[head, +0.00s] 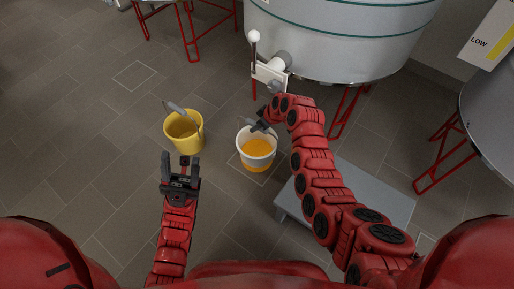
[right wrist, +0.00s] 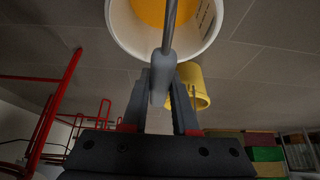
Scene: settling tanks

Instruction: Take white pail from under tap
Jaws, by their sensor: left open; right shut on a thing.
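The white pail (head: 258,160) holds orange liquid and sits upright over a marked square on the floor, below and left of the tap (head: 282,63) on the big tank; I cannot tell whether it touches the floor. My right gripper (head: 264,122) is at its far rim, shut on its handle grip. In the right wrist view the grip (right wrist: 163,75) lies between the fingers, with the white pail (right wrist: 207,30) beyond. My left gripper (head: 181,161) is open and empty, just in front of a yellow pail (head: 185,140).
The grey tank (head: 340,40) stands on red legs at the back. A low grey platform (head: 375,190) is at right, under my right arm. Another tank (head: 490,110) stands at far right. The tiled floor at left is clear.

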